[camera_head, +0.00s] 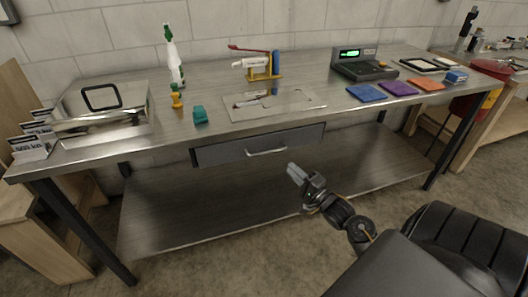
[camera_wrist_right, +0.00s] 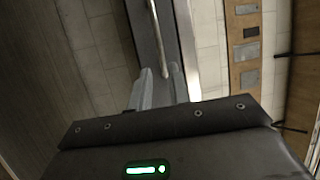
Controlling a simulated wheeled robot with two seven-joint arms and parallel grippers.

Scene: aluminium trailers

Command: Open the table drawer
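The table drawer (camera_head: 225,151) is a dark grey front under the steel worktop, and it looks closed. Its pale bar handle (camera_head: 267,152) runs along the middle of the front. My right gripper (camera_head: 293,170) is below and slightly right of the handle in the head view, apart from it. In the right wrist view the two fingers (camera_wrist_right: 162,86) stand apart with nothing between them. The handle (camera_wrist_right: 157,38) lies ahead of them, roughly in line with the gap. My left gripper is not in view.
The steel table (camera_head: 300,118) carries a bottle (camera_head: 174,58), a scale (camera_head: 362,66), coloured pads and a metal box (camera_head: 103,112). A lower shelf (camera_head: 210,205) spans beneath the drawer. The space in front of the drawer is free.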

